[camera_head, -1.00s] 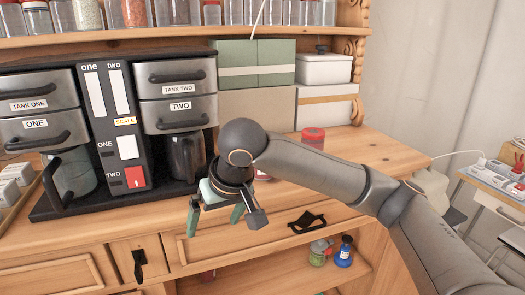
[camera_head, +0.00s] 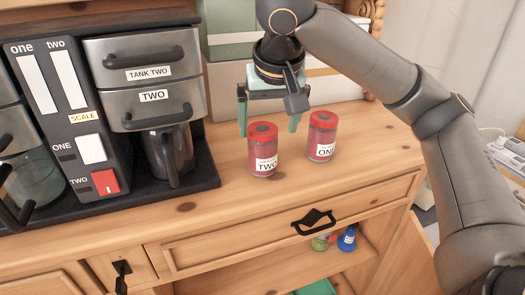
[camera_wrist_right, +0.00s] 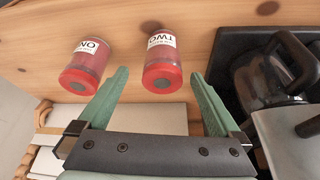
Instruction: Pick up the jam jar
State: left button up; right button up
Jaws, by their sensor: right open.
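Two red-lidded jars stand upright on the wooden dresser top. The jar labelled TWO (camera_head: 263,150) is on the left and the jar labelled ONE (camera_head: 321,137) is on the right in the head view. Neither label says jam in readable form. My right gripper (camera_head: 268,128) is open and empty, above and behind the jars with its green fingers pointing down. In the right wrist view, jar TWO (camera_wrist_right: 163,62) lies between the lines of the open fingers (camera_wrist_right: 160,95), beyond the tips. Jar ONE (camera_wrist_right: 87,64) is outside them to the left. My left gripper is not in view.
A black and steel two-tank machine (camera_head: 100,110) with a dark jug (camera_head: 170,152) stands left of the jars. Green and beige boxes (camera_head: 229,90) stand behind. Small bottles (camera_head: 347,240) sit on the shelf below. The dresser top (camera_head: 380,142) right of the jars is clear.

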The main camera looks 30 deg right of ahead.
aim_at(268, 134)
jog(key=x, duration=0.3)
jog(key=shift+w+f, duration=0.2)
jog(key=shift+f, duration=0.15)
jog(key=shift+x, duration=2.75)
jog(key=shift+w+a+r, duration=0.1)
jog(key=shift+w+a, duration=0.05)
jog(key=shift+w, duration=0.05)
grip_shut()
